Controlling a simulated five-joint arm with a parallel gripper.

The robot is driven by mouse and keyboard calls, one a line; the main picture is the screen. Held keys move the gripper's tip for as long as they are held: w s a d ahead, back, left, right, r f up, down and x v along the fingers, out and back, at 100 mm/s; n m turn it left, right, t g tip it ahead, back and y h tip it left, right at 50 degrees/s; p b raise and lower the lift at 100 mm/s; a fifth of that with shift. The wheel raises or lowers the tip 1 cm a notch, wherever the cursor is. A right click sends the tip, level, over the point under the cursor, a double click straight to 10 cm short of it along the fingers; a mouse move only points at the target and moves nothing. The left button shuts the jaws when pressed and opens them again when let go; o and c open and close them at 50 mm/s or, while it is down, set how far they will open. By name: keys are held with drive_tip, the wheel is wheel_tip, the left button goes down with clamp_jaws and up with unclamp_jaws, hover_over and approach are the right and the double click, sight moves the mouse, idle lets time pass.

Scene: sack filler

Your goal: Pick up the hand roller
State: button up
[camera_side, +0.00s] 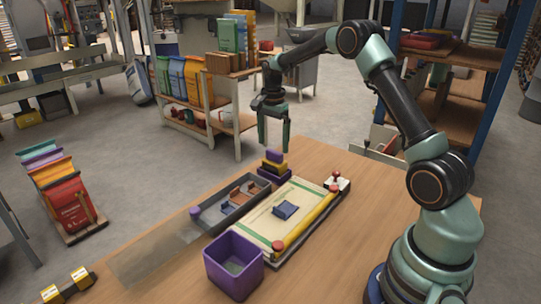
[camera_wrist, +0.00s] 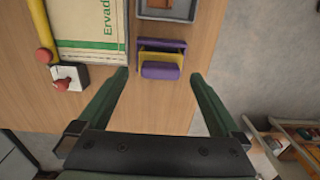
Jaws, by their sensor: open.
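A small purple and yellow piece (camera_side: 272,166) stands on the wooden table just past the far end of the grey tray; it may be the hand roller, but its shape is not clear enough to be sure. In the wrist view the piece (camera_wrist: 162,70) shows a rounded purple front, a yellow middle and a purple back part. My gripper (camera_side: 276,147) points down above it, open and empty. In the wrist view the fingertips (camera_wrist: 158,74) lie to either side of the piece, with a gap on each side.
A flat sack (camera_side: 270,222) lies on a board beside a yellow bar (camera_side: 310,218) with red knobs. The grey tray (camera_side: 215,222) holds small brown pieces. A purple open box (camera_side: 233,268) stands at the near edge. The table right of the board is clear.

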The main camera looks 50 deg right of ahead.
sight(275, 151)
drive_tip(key=shift+d+f, duration=0.15)
drive_tip(key=shift+f, duration=1)
drive_tip(key=shift+d+f, duration=0.2)
drive_tip(key=shift+f, duration=0.95)
drive_tip(key=shift+d+f, duration=0.15)
drive_tip(key=shift+f, duration=1)
drive_tip(key=shift+c, duration=0.3)
drive_tip(key=c, duration=0.9)
